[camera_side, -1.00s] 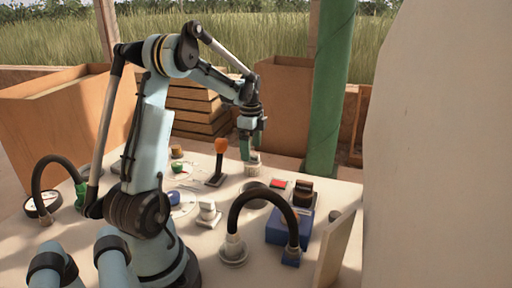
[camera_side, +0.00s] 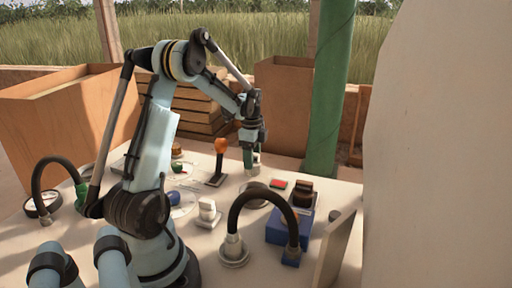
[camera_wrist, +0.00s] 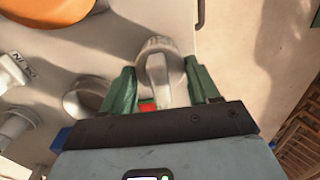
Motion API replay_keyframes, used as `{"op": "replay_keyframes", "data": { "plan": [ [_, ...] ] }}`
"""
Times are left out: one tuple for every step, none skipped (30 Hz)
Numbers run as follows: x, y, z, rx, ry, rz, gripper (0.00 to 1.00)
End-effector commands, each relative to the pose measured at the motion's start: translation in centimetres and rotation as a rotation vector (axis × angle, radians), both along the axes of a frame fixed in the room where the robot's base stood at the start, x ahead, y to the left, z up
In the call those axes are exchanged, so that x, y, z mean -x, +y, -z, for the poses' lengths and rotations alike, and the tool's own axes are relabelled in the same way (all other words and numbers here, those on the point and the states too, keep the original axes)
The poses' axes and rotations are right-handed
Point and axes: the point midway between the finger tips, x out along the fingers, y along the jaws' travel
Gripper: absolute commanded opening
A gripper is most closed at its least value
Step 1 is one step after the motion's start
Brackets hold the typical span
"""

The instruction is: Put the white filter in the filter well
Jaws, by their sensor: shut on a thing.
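My gripper (camera_side: 250,160) is at the far side of the table in the side view, its green fingers pointing down. In the wrist view my gripper (camera_wrist: 163,88) has its two green fingers on either side of a pale round thing with a raised ridge, the white filter (camera_wrist: 158,70) as far as I can tell. The fingers are shut on the ridge. In the side view the filter is mostly hidden by the fingers. A low, round, dark-rimmed fixture (camera_side: 254,187) lies nearer the camera than the gripper and may be the filter well; I cannot see inside it.
An orange-topped lever (camera_side: 221,146) stands just left of the gripper. A red button (camera_side: 278,184) and a blue block with a dark top (camera_side: 283,228) are to the right. A black curved hose (camera_side: 262,193) arches in front. A green post (camera_side: 327,100) rises behind.

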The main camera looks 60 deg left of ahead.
Motion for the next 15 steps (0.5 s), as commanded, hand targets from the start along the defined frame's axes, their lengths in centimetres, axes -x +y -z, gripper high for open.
{"op": "replay_keyframes", "data": {
  "plan": [
    [0.0,0.0,0.0,0.0,0.0,0.0,0.21],
    [0.0,0.0,0.0,0.0,0.0,0.0,0.21],
    [0.0,0.0,0.0,0.0,0.0,0.0,0.21],
    [0.0,0.0,0.0,0.0,0.0,0.0,0.21],
    [0.0,0.0,0.0,0.0,0.0,0.0,0.21],
    [0.0,0.0,0.0,0.0,0.0,0.0,0.21],
    [0.0,0.0,-0.1,0.0,0.0,0.0,0.21],
    [0.0,0.0,-0.2,0.0,0.0,0.0,0.21],
    [0.0,0.0,-0.3,0.0,0.0,0.0,0.21],
    [0.0,0.0,-0.4,0.0,0.0,0.0,0.21],
    [0.0,0.0,-0.6,0.0,0.0,0.0,0.21],
    [0.0,0.0,-0.9,0.0,0.0,0.0,0.21],
    [0.0,0.0,-1.2,0.0,0.0,0.0,0.21],
    [0.0,0.0,-1.5,0.0,0.0,0.0,0.21],
    [0.0,0.0,-2.1,0.0,0.0,0.0,0.21]
  ]
}}
